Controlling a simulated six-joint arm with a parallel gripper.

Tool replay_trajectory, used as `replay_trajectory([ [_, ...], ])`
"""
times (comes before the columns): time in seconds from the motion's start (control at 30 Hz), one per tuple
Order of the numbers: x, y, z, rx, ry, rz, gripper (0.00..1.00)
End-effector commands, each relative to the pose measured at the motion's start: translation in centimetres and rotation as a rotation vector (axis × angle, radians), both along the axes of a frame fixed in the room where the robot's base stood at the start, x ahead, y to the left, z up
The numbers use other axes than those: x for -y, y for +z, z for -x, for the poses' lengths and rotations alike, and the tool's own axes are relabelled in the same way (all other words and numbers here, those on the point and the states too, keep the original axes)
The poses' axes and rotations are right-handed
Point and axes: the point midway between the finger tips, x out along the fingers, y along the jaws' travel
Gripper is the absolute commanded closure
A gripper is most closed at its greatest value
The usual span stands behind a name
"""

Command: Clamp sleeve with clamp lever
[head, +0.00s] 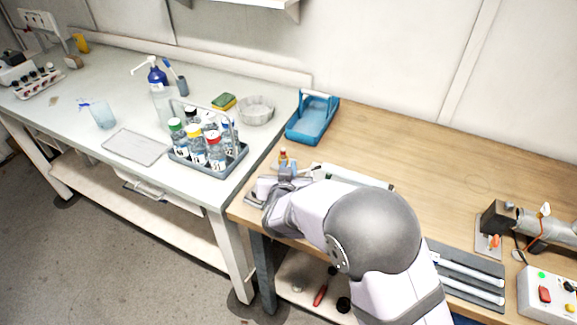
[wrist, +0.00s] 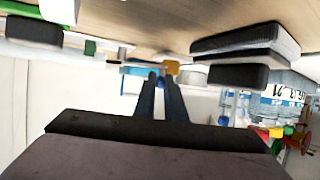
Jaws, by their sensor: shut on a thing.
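My gripper (head: 286,172) is at the left end of the wooden bench, low over its front-left corner. A small upright piece with a red and yellow tip, likely the clamp lever (head: 283,155), stands right at my fingers. In the wrist view my two dark fingers (wrist: 163,76) nearly meet at an orange-yellow piece with some blue beside it. They are shut on it; the grip itself is small and partly hidden. A pale long part, possibly the sleeve (head: 355,177), lies behind my arm and is mostly hidden. I cannot tell whether it is clamped.
A blue tray (head: 314,117) stands behind my gripper. A bottle caddy (head: 232,162) is on the white table to the left. White tubes (head: 470,279) lie on a dark mat at right, near a metal cylinder unit (head: 545,224) and a control box (head: 548,297). The bench's middle back is clear.

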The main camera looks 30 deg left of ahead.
Motion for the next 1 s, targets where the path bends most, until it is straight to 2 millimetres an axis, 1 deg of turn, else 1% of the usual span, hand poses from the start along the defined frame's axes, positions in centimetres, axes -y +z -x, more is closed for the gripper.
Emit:
replay_trajectory([
  [0.2, -0.1, 0.3, -0.1, 0.007, 0.000, -0.005, 1.00],
  [0.23, -0.1, 0.3, -0.1, 0.007, 0.000, -0.005, 0.87],
  [0.27, -0.1, 0.3, -0.1, 0.007, 0.000, -0.005, 0.80],
  [0.3, -0.1, 0.3, -0.1, 0.007, 0.000, -0.005, 0.71],
  [0.7, 0.0, 0.3, 0.2, 0.003, 0.001, -0.003, 0.71],
  [0.87, 0.4, 0.8, 1.4, 0.004, 0.002, -0.005, 0.71],
  [1.0, 1.1, 1.5, 3.0, 0.004, 0.003, -0.005, 0.71],
])
